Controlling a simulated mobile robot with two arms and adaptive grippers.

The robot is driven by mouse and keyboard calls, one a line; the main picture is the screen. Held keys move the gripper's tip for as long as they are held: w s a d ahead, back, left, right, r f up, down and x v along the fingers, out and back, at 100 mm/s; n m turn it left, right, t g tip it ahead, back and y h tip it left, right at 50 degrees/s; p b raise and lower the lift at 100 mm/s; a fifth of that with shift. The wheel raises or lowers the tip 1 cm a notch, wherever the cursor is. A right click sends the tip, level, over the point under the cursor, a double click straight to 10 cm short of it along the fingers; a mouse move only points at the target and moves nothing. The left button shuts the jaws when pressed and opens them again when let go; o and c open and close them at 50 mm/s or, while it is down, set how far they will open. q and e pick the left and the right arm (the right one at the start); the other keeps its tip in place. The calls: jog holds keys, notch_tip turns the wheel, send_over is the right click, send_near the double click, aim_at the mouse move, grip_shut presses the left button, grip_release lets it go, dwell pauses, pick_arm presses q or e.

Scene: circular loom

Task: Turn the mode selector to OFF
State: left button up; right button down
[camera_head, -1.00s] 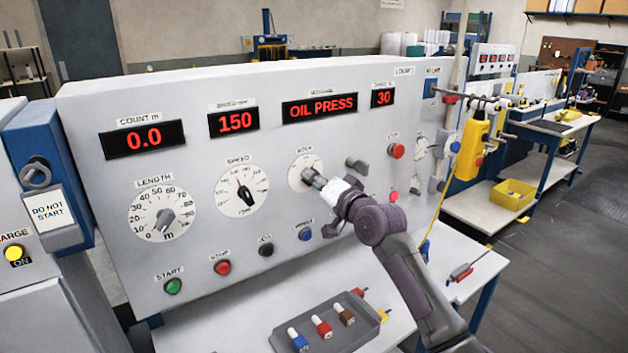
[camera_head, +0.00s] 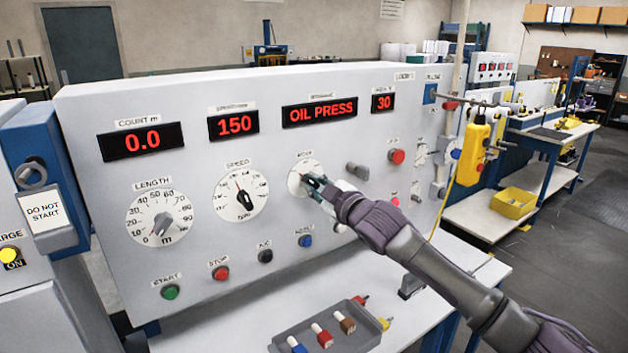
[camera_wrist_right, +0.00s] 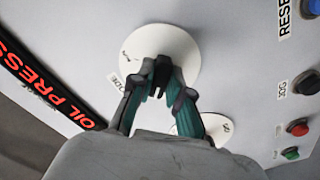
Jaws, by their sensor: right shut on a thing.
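The mode selector is a round white dial (camera_head: 299,173) on the grey control panel, under the OIL PRESS display. The dial also shows in the right wrist view (camera_wrist_right: 185,50). My right gripper (camera_head: 311,183) is at the dial's face. In the right wrist view its fingers (camera_wrist_right: 160,80) are shut on the dark selector knob (camera_wrist_right: 161,68) at the dial's middle. Most of the knob and the dial's lower right part are hidden by the gripper, and the marks are too small to read. My left gripper is not in view.
The speed dial (camera_head: 240,194) and length dial (camera_head: 159,216) are to the left. Push buttons, such as the blue one (camera_head: 305,240), sit below. A black lever knob (camera_head: 357,171) is close on the right. A grey tray (camera_head: 365,338) lies on the table in front.

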jog(key=shift+n, duration=0.4)
jog(key=c, duration=1.1)
grip_release()
jog(key=shift+s+d, duration=0.1)
jog(key=p+v, duration=0.2)
jog(key=v, duration=0.4)
jog(key=shift+s+d, duration=0.2)
jog(key=shift+s, duration=0.1)
